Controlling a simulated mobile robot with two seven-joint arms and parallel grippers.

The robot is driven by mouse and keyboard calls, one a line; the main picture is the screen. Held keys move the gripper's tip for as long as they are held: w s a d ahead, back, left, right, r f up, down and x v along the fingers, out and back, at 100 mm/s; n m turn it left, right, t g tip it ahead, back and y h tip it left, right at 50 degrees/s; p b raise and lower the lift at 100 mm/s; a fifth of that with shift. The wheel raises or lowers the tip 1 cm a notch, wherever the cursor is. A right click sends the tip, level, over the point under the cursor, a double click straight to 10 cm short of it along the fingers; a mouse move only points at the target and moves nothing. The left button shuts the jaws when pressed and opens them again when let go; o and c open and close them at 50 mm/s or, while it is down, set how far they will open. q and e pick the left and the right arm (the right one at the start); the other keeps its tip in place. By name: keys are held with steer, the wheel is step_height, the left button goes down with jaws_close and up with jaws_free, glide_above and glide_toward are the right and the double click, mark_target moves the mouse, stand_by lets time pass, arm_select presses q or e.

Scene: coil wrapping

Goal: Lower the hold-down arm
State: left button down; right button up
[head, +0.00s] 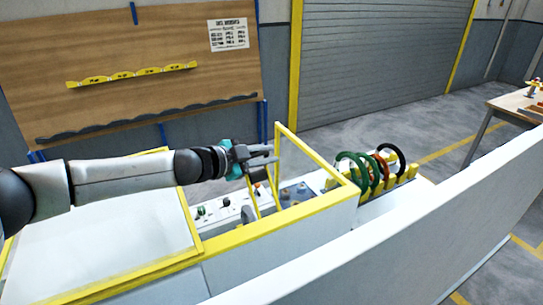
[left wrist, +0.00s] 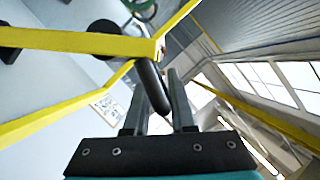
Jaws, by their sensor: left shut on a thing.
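My left gripper (head: 264,155) reaches in from the left in the head view, above the machine's control strip and beside an upright yellow frame. In the left wrist view, my left gripper (left wrist: 155,88) is shut on a black rounded bar (left wrist: 151,84). This bar slants between the two fingers and looks like the handle of the hold-down arm; where it joins the machine is not clear. In the head view the fingers hide the bar. My right gripper is not in view.
The yellow guard frame (head: 310,148) stands close to my gripper. A control strip with knobs (head: 224,207) lies below. Green, red and black coils (head: 352,172) hang on a yellow rack at the right. A long white wall (head: 400,225) runs along the front.

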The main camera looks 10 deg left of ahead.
arm_select(q)
steer(key=shift+w+a+f, duration=0.35)
steer(key=shift+f, duration=0.1)
